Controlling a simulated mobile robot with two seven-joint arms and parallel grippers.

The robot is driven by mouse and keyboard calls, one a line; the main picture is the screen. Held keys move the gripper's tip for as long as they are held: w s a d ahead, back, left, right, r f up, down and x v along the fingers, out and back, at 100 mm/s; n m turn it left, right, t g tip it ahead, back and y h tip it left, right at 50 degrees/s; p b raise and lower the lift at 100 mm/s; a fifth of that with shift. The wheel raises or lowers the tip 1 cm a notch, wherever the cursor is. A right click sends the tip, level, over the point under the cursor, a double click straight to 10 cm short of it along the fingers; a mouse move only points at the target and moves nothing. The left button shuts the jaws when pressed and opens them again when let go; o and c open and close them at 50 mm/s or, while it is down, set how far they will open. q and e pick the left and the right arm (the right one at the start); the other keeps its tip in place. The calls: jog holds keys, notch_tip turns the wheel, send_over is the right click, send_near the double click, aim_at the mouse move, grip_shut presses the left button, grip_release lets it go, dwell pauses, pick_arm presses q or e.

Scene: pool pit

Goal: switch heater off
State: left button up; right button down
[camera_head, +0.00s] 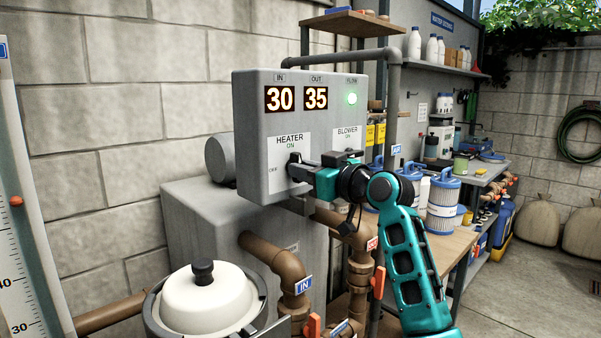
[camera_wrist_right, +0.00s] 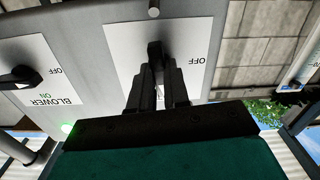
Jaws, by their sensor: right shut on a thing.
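The grey heater control box (camera_head: 250,130) stands on the left-centre in the head view, with a white plate marked HEATER, ON at the top and OFF at its left. The black heater knob (camera_head: 294,158) sits on this plate, partly hidden by my right gripper (camera_head: 299,169). In the right wrist view, which is turned upside down, the dark knob (camera_wrist_right: 154,50) lies between the fingertips of the right gripper (camera_wrist_right: 157,72), which is shut on it. The knob's exact angle is hard to tell. My left gripper is not in view.
The blower knob (camera_wrist_right: 20,77) is on its own plate beside the heater plate. The displays read 30 and 35, and a green flow light (camera_head: 351,99) is lit. Pipes (camera_head: 290,275) and a white-lidded pot (camera_head: 207,300) are below. Filter cartridges (camera_head: 443,200) stand on a bench at right.

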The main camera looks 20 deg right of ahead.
jog(key=n, duration=0.1)
jog(key=n+b, duration=0.1)
jog(key=n, duration=0.1)
jog(key=shift+d+f+n+b, duration=0.1)
jog(key=shift+f+n+b, duration=0.2)
jog(key=shift+b, duration=0.1)
jog(key=shift+r+n+b, duration=0.1)
jog(key=shift+n+b, duration=0.25)
jog(key=shift+n, duration=0.55)
jog(key=n, duration=0.3)
jog(key=shift+r+n, duration=0.15)
jog(key=shift+n, duration=0.15)
jog(key=shift+r+n, duration=0.1)
jog(key=shift+n, duration=1)
jog(key=shift+r+n+p, duration=0.1)
jog(key=shift+n+p, duration=0.25)
jog(key=shift+n, duration=0.65)
jog(key=n+p, duration=0.1)
jog(key=n, duration=0.2)
jog(key=shift+p, duration=0.3)
jog(key=shift+f+n, duration=0.2)
jog(key=shift+n, duration=0.3)
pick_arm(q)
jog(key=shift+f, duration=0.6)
pick_arm(e)
jog(key=c, duration=1)
grip_release()
